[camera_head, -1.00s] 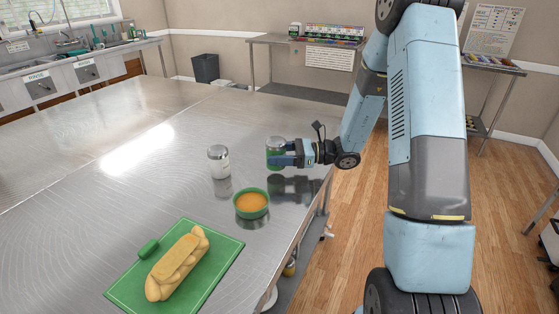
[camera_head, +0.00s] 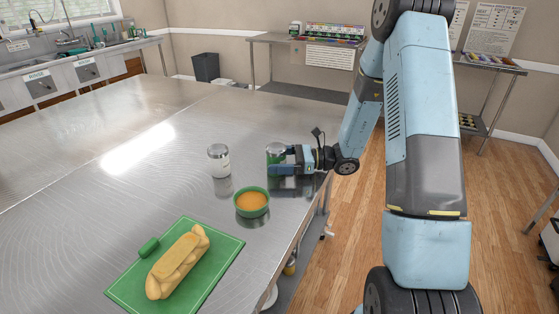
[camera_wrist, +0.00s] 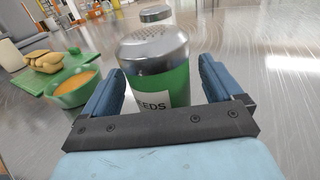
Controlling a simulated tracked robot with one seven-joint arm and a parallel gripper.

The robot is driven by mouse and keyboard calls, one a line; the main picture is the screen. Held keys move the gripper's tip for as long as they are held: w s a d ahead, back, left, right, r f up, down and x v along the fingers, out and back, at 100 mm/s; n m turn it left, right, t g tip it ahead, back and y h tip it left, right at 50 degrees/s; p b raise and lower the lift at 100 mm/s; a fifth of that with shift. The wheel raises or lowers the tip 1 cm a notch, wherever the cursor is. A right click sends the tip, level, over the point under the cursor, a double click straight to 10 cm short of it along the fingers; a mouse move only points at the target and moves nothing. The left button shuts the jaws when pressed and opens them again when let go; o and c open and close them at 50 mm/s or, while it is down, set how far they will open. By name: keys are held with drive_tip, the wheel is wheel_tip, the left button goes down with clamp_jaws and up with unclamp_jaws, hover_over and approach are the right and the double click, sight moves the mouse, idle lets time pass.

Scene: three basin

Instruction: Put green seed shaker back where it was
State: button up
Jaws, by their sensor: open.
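The green seed shaker (camera_head: 275,154), with a silver perforated lid, stands upright on the steel table (camera_head: 80,190) near its right edge. In the wrist view the shaker (camera_wrist: 155,72) shows a white label with the letters "EDS" and sits between the two blue fingers. My gripper (camera_head: 284,161) is open around the shaker. In the wrist view my gripper (camera_wrist: 160,90) has a visible gap at the right finger; whether the left finger touches is hard to tell.
A white shaker (camera_head: 219,163) with a silver lid stands left of the green one. A green bowl of orange sauce (camera_head: 251,202) is in front. The table's left and far areas are clear.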

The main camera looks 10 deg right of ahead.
drive_tip(key=shift+r, duration=0.15)
drive_tip(key=d, duration=0.4)
drive_tip(key=s+d, duration=0.1)
drive_tip(key=d, duration=0.7)
drive_tip(key=shift+s, duration=0.2)
drive_tip(key=s+a+r+n+g+h, duration=0.45)
drive_tip(key=s+r+n+h, duration=0.45)
drive_tip(key=s+r+n, duration=0.4)
drive_tip(key=s+d+r+n+t+h, duration=0.6)
drive_tip(key=s+r+t+h, duration=0.2)
drive_tip(key=s, duration=0.5)
drive_tip(key=shift+d+r+h, duration=0.15)
drive_tip(key=shift+r+h, duration=0.35)
drive_tip(key=shift+r, duration=0.3)
